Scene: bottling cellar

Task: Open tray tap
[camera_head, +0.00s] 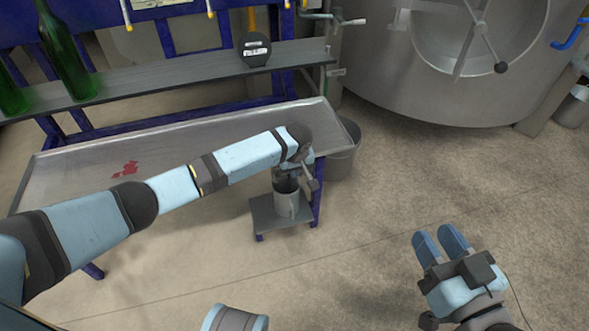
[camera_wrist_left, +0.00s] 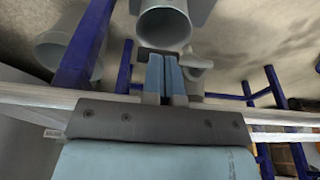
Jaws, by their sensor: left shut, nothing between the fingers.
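The metal tray (camera_head: 200,150) on blue legs has a red stain on its left part. My left gripper (camera_head: 298,172) is at its right front corner. In the left wrist view the left gripper's fingers (camera_wrist_left: 162,78) are together, with nothing between them. Grey parts that look like the tray tap (camera_wrist_left: 196,62) are right beside the fingertips; contact and the tap's setting cannot be told. A grey cup (camera_head: 287,198) stands below the gripper and also shows in the left wrist view (camera_wrist_left: 163,24). My right gripper (camera_head: 440,242) is open and empty over the floor.
The cup stands on a low grey stand (camera_head: 268,212). A grey bucket (camera_head: 345,158) is behind the tray's right end. Green bottles (camera_head: 68,60) stand on a shelf at the back left. A large steel tank (camera_head: 440,80) is at the back right.

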